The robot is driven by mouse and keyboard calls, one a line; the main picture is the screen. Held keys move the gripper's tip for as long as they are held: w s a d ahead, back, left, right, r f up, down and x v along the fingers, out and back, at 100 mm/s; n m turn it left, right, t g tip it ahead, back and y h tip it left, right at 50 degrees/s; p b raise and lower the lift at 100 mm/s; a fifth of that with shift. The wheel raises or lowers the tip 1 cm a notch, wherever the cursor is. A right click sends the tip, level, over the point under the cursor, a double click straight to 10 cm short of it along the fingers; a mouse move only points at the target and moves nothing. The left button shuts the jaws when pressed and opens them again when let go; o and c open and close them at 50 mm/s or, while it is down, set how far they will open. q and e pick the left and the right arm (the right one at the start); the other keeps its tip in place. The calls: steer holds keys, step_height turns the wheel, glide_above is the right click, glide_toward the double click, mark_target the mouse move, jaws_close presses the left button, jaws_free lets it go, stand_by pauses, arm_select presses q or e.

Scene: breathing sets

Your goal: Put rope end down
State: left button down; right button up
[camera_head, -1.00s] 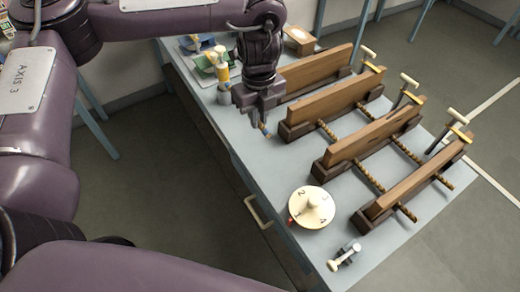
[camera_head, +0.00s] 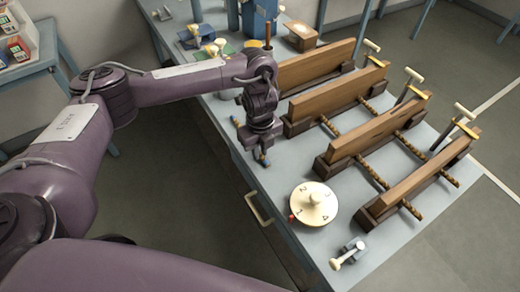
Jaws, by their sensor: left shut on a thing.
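My left gripper (camera_head: 262,145) is shut on a small rope end (camera_head: 264,161) with a blue and yellowish tip, which pokes out below the fingers. The gripper points down near the table's left edge, beside the near ends of the wooden boards. Whether the tip touches the tabletop is hard to tell. Brown twisted ropes (camera_head: 372,172) run between the long wooden boards (camera_head: 374,133). My right gripper is not in view.
A round numbered dial (camera_head: 314,203) and a small metal clamp (camera_head: 347,254) stand on the near part of the table (camera_head: 300,262). T-handled posts (camera_head: 412,80) stand at the boards' far ends. Coloured items (camera_head: 222,50) and a blue box (camera_head: 258,18) are at the back.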

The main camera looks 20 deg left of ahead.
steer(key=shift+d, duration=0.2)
arm_select(q)
steer(key=c, duration=1.4)
jaws_free()
steer(key=shift+f, duration=0.1)
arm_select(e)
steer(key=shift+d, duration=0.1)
arm_select(q)
steer(key=shift+r, duration=0.35)
step_height(320, 180, up, 12)
steer(key=p, duration=0.1)
steer(key=shift+f, duration=0.15)
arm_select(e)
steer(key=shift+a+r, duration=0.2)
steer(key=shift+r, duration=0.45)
